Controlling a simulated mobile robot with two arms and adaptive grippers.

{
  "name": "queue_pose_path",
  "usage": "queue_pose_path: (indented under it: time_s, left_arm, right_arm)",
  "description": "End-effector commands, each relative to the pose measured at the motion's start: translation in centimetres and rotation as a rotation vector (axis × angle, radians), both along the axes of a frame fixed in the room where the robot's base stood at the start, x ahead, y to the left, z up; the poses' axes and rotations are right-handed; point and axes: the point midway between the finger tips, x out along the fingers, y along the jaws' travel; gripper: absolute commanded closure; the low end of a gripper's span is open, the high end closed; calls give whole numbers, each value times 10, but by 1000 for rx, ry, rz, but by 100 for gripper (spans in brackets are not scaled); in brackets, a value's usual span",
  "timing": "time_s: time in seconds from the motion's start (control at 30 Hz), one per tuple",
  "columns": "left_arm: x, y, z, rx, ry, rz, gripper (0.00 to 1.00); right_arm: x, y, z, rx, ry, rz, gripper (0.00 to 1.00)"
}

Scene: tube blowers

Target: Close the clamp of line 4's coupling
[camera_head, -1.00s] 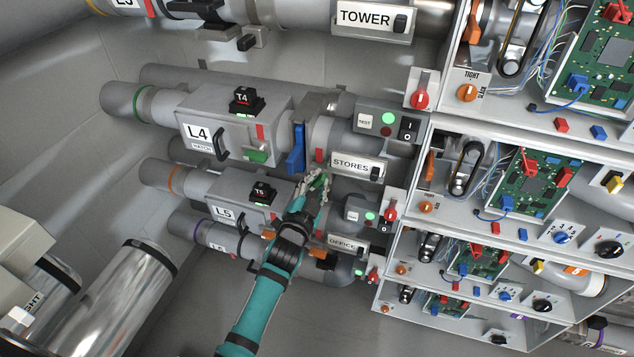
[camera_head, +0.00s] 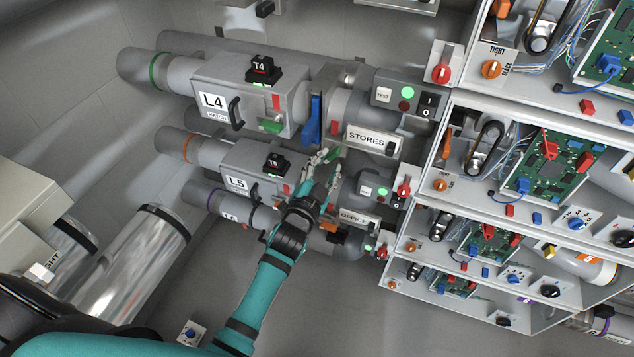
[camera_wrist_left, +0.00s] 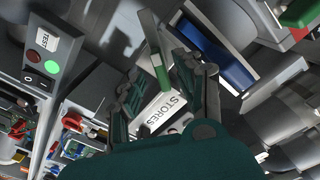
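The blue lever also shows at upper right in the left wrist view (camera_wrist_left: 224,62). My left gripper (camera_head: 324,160) is just below the lever, apart from it. Its fingers stand apart in the left wrist view (camera_wrist_left: 168,85), with nothing clearly held. Whether the clamp is latched cannot be told. My right gripper is not in view.
The STORES sign (camera_head: 366,138) and a test box (camera_head: 404,95) with a lit green lamp stand right of the coupling. Line 5's housing (camera_head: 236,183) lies directly below. Racks with circuit boards (camera_head: 548,165) fill the right. Open floor shows at lower middle.

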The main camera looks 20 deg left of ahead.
Motion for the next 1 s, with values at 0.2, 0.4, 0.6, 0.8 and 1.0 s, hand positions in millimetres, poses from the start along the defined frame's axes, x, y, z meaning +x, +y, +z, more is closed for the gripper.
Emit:
queue_pose_path:
  time_s: [0.2, 0.4, 0.6, 0.8, 1.0]
  left_arm:
    - [-49, 1, -1, 0, 3, 0, 64]
    - [-76, 2, -1, 0, 1, 0, 64]
    - [-84, 3, 0, 1, -1, -1, 64]
    - [-83, 3, 0, 0, -1, -1, 67]
    - [-83, -8, -26, 137, 44, -12, 93]
  right_arm:
    - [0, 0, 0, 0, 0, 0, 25]
    - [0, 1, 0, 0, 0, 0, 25]
    - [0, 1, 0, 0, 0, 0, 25]
    - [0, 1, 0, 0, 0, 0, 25]
    - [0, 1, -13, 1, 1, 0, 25]
